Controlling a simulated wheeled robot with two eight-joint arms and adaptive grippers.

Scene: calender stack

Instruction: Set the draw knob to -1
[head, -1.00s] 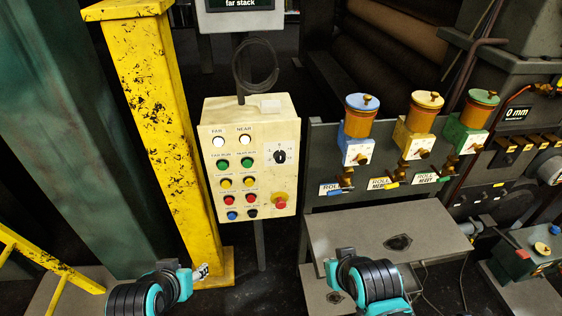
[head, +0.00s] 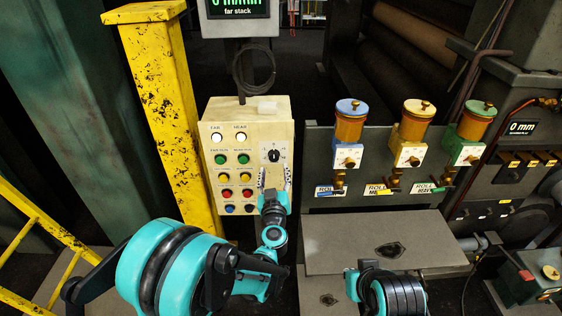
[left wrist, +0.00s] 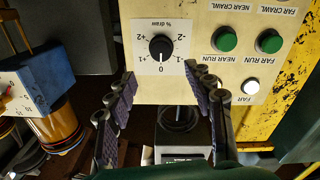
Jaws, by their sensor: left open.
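The draw knob (head: 273,155) is a small black knob on the upper right of the cream control panel (head: 243,110). In the left wrist view, where the panel is upside down, the knob (left wrist: 161,47) sits under a "% draw" label on a scale from -2 to +2. Its white pointer mark appears to be at 0. My left gripper (head: 274,178) is open and empty just below the knob; in the left wrist view its fingers (left wrist: 160,80) are spread, with the knob beyond their tips. They do not appear to touch it. My right gripper is not visible.
A red stop button (head: 248,191) is near the gripper, partly covered. A yellow post (head: 165,110) stands left. Lubricator cups (head: 350,122) stand right, above a grey step (head: 350,235).

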